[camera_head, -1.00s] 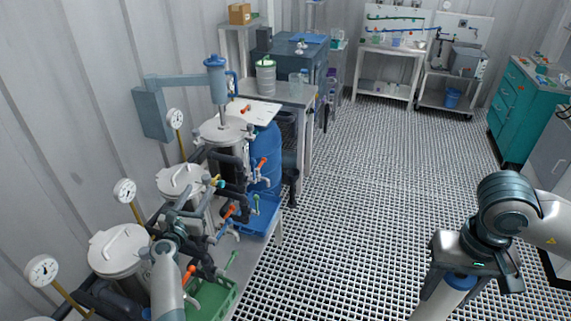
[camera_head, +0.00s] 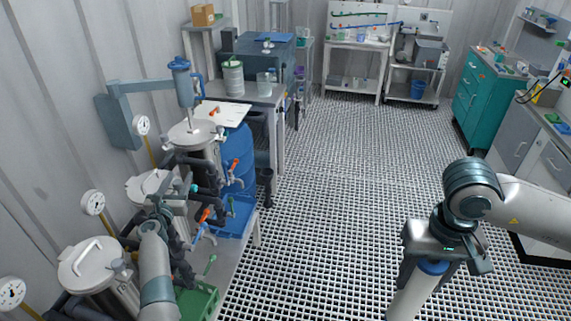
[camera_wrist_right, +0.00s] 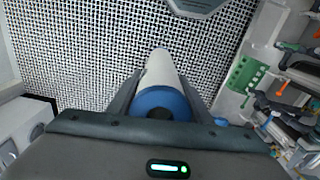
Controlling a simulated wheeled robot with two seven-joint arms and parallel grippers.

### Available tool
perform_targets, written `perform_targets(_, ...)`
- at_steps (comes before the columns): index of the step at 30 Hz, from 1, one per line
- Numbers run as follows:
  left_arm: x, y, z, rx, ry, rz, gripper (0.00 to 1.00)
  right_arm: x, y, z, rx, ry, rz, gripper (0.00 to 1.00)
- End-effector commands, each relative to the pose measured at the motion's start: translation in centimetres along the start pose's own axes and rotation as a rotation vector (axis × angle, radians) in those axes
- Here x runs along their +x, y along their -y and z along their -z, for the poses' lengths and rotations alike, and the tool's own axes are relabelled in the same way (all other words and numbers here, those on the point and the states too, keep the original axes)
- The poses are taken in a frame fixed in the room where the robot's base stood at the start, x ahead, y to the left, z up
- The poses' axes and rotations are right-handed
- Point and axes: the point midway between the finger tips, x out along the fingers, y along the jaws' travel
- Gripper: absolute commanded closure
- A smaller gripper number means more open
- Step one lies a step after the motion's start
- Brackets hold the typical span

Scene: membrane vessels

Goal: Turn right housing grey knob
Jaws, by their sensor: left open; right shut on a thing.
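Three steel housings with white lids stand in a row along the left wall: a near one (camera_head: 91,262), a middle one (camera_head: 148,186) and a far one (camera_head: 192,134). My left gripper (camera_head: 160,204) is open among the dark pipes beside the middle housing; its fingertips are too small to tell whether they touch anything. I cannot make out the grey knob; my left gripper and arm cover part of the piping. My right gripper (camera_head: 436,258) is shut on a white cylinder with a blue band (camera_head: 414,292), over the floor. The cylinder also shows in the right wrist view (camera_wrist_right: 162,80).
Orange-handled valves (camera_head: 205,215) stick out from the pipes. A green crate (camera_head: 198,301) and a blue tray (camera_head: 233,222) sit beside them. Pressure gauges (camera_head: 93,202) rise along the wall. The grated floor (camera_head: 330,220) is clear in the middle.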

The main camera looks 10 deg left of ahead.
Motion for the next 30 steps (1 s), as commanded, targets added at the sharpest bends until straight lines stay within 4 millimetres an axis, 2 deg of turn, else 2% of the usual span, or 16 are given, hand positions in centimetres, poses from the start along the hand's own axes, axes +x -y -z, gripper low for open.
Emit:
perform_targets(6,1.9,-0.1,0.0,0.0,0.0,-0.001,0.55,0.4,0.0,0.0,0.0,-0.001,0.0,0.96)
perform_targets(18,2.2,-0.1,0.0,0.001,-0.001,-0.001,0.55,0.5,0.0,0.0,0.0,-0.001,0.0,0.96)
perform_targets(23,2.2,-0.1,0.0,0.0,-0.001,-0.001,0.94,0.5,0.0,0.0,0.0,0.0,0.0,0.96)
perform_targets(24,2.2,-0.1,0.0,0.0,-0.001,-0.001,0.97,0.5,0.0,0.0,0.0,0.0,0.0,0.96)
perform_targets(30,2.2,0.0,0.0,0.0,0.0,-0.006,0.96,0.5,0.0,0.0,0.0,0.0,0.0,0.96)
